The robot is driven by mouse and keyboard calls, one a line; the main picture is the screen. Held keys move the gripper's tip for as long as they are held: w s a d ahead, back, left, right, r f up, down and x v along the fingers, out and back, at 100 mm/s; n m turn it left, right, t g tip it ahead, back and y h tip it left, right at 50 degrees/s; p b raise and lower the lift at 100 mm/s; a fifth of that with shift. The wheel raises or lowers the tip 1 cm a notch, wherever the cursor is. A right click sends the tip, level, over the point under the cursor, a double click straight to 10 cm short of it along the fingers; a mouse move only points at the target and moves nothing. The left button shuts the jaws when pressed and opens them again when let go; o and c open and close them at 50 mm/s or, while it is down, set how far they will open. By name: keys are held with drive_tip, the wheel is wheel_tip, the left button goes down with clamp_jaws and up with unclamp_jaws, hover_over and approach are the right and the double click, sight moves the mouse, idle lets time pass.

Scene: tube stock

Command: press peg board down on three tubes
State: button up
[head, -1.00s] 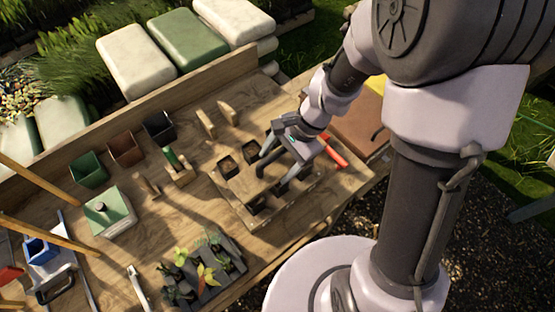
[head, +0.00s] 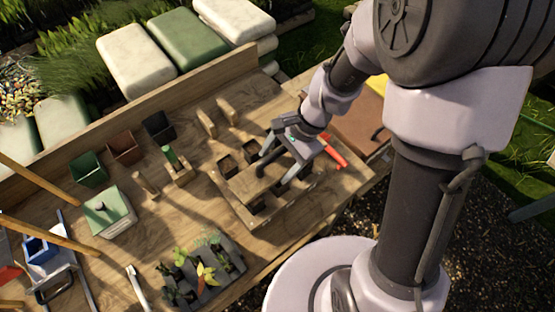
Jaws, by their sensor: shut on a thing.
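The peg board (head: 251,184) is a flat wooden piece over the front part of a wooden tray (head: 222,204). My gripper (head: 271,177) is shut on the peg board, its fingers reaching down to it from the right. Dark, soil-filled tubes stand in the tray; two of them, one (head: 227,165) and another (head: 252,151), show uncovered behind the board. Dark tube sides show below the board's front edge (head: 256,207). The pegs are hidden under the board, and I cannot tell how deep they sit.
Left of the tray stand a wooden block with a green-topped piece (head: 171,156), several square pots (head: 126,148) and a green-lidded box (head: 109,213). A black seedling tray (head: 206,277) lies at the front. A red-handled tool (head: 333,153) lies right of my gripper.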

drive_tip(key=shift+f+b, duration=0.55)
drive_tip(key=shift+f, duration=0.1)
drive_tip(key=shift+f, duration=0.1)
drive_tip(key=shift+f+b, duration=0.8)
drive_tip(key=shift+b, duration=0.1)
drive_tip(key=shift+f+b, duration=1.8)
drive_tip(key=shift+b, duration=0.5)
idle(4.0)
